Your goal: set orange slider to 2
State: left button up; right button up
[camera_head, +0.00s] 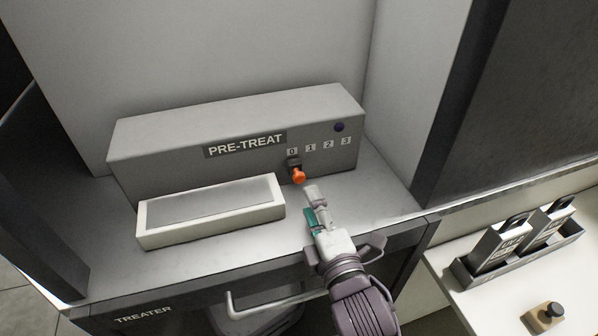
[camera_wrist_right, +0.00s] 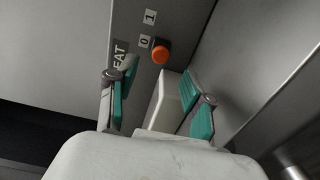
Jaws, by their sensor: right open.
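The orange slider knob (camera_head: 298,176) sticks out of the front of the grey PRE-TREAT box (camera_head: 180,150), below the 0 label (camera_head: 292,152). The labels 1, 2 and 3 (camera_head: 346,141) run to its right. In the right wrist view the orange knob (camera_wrist_right: 160,54) is beyond the fingertips, beside the 0 label. My right gripper (camera_head: 313,196) is just in front of and below the knob, apart from it. Its teal-padded fingers (camera_wrist_right: 158,88) are open with nothing between them but background. My left gripper is not in view.
A white-framed tray (camera_head: 146,229) lies in front of the box at left. A dark blue button (camera_head: 339,127) is above the 3. At right, UV cartridges (camera_head: 500,243) stand in a dark holder. A handle (camera_head: 262,305) is on the TREATER front. The counter right of my gripper is clear.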

aim_at(300, 180)
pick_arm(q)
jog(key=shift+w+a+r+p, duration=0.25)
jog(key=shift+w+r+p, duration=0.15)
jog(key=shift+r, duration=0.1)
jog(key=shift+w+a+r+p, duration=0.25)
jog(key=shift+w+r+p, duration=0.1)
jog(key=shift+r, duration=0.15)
pick_arm(e)
jog(key=x, duration=0.8)
jog(key=shift+w+f, duration=0.1)
jog(key=shift+c, duration=0.3)
jog(key=c, duration=0.8)
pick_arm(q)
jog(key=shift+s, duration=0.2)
pick_arm(e)
grip_shut()
